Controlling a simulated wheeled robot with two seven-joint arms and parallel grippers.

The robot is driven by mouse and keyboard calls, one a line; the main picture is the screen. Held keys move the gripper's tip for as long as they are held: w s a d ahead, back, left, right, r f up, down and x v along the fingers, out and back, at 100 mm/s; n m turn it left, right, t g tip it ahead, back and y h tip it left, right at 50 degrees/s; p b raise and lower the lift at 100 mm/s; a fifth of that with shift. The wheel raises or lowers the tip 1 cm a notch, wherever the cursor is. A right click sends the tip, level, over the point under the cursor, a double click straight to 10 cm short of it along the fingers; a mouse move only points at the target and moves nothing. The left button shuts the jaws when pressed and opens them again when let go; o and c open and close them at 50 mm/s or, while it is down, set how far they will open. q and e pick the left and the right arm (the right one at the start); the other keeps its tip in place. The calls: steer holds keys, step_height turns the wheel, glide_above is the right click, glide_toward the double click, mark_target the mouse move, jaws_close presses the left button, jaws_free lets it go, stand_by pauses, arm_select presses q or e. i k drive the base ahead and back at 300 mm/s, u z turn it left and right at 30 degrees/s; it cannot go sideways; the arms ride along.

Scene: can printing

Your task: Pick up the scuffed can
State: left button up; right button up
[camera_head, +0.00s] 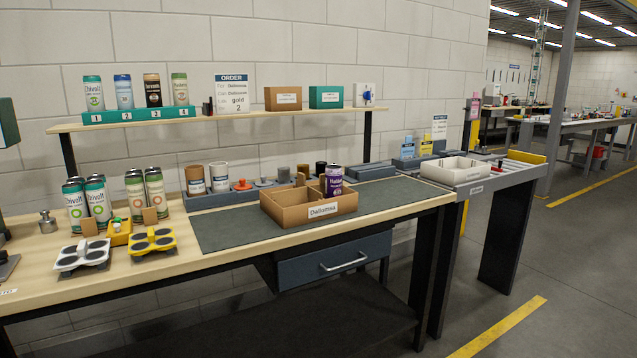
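No scuff can be made out on any can at this size, so I cannot tell which can is the scuffed one. A purple can (334,180) stands upright at the back right of a brown divided box (316,211) labelled Dallomsa. White and teal cans (97,203) stand in a group on the left of the bench. White and green cans (155,191) stand in another group just right of them. Several sample cans (124,92) stand on a green numbered stand (138,115) on the shelf. Neither of my grippers is in view.
A grey mat (225,235) lies bare left of the box. White (82,256) and yellow (152,242) can carriers lie at the front left. A grey rack (210,200) with cups and stamps runs behind. A white tray (455,169) sits on the right.

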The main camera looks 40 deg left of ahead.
mark_target(333, 177)
steer(key=u, duration=1.1)
steer(key=i, duration=1.25)
steer(key=u, duration=1.15)
